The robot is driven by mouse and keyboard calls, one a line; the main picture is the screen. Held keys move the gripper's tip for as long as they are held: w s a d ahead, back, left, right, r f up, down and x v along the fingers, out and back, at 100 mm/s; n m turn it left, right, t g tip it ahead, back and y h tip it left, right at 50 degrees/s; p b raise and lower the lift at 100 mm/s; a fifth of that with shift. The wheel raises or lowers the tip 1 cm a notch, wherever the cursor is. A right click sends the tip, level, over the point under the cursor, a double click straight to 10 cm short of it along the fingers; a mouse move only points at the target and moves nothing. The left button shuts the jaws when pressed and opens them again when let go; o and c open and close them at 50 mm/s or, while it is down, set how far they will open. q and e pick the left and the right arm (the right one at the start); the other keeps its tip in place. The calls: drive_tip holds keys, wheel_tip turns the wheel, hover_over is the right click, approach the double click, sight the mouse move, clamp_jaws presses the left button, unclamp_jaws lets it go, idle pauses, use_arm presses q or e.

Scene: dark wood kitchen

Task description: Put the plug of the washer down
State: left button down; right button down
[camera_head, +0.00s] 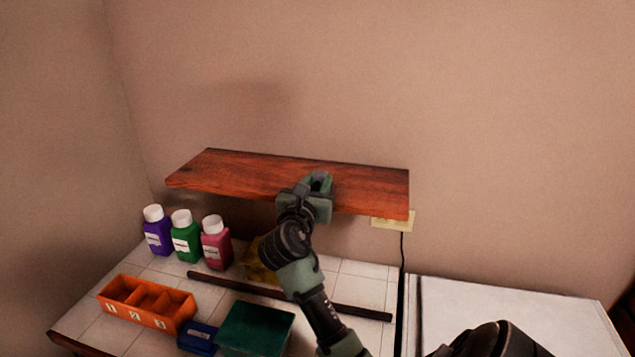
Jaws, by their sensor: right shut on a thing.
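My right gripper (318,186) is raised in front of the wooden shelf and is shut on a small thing. The fingers hide most of that thing, so I cannot tell whether it is the plug. A cream wall outlet (393,222) shows partly below the right end of the shelf. A thin black cord (402,250) runs down from it, behind the right edge of the tiled counter. The plug cannot be made out clearly. The white top of what looks like the washer (500,310) is at the lower right. My left gripper is not in view.
The shelf (240,172) is bare. The tiled counter (350,280) carries purple (157,230), green (185,236) and pink (215,242) bottles, an orange divided tray (147,303), a green box (257,328), a blue box (198,338) and a long dark bar (235,287).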

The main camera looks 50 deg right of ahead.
drive_tip(key=c, duration=1.5)
unclamp_jaws()
drive_tip(key=shift+f, duration=0.1)
drive_tip(key=o, duration=0.4)
drive_tip(key=shift+o, duration=0.2)
